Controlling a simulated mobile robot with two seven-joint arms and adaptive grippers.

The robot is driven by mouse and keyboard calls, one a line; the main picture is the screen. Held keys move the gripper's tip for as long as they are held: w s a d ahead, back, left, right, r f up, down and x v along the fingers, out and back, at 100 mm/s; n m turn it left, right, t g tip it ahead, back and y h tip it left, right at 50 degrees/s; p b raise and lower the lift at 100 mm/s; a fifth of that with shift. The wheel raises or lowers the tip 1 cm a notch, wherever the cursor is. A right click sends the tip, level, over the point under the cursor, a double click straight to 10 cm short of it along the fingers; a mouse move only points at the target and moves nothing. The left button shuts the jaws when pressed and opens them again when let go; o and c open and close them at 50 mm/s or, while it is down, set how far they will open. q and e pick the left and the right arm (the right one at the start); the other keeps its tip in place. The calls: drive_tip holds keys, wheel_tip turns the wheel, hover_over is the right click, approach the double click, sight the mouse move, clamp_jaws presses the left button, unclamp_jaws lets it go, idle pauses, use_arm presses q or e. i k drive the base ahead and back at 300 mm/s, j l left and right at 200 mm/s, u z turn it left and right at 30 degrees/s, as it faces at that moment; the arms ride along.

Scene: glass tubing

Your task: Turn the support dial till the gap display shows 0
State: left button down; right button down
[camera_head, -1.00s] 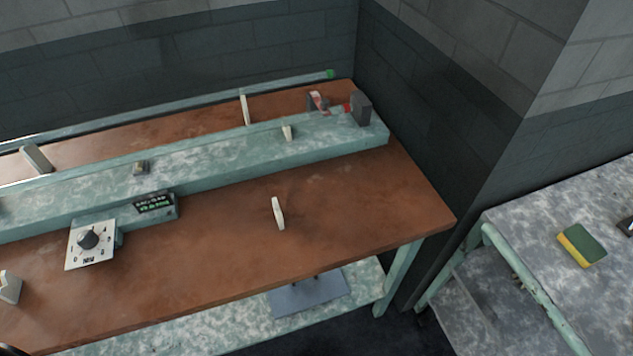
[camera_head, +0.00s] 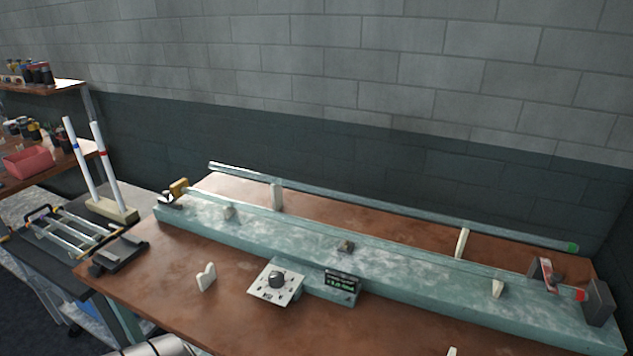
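The support dial (camera_head: 276,280) is a dark round knob on a white marked plate, at the front of the long mottled-green bench rail on the brown table. The gap display (camera_head: 342,282) is a small dark box with green characters just right of the dial. Its reading is too small to make out. Neither gripper shows in the view; nothing touches the dial. A silvery rounded part at the bottom left edge looks like part of my arm.
The green rail (camera_head: 400,273) runs along the brown table (camera_head: 180,290). A long glass tube (camera_head: 380,205) lies behind it on white supports. A white V-shaped support (camera_head: 206,277) stands left of the dial. A rack with two upright rods (camera_head: 112,210) stands farther left.

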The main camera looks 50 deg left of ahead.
sight(276, 279)
drive_tip(key=u, duration=1.5)
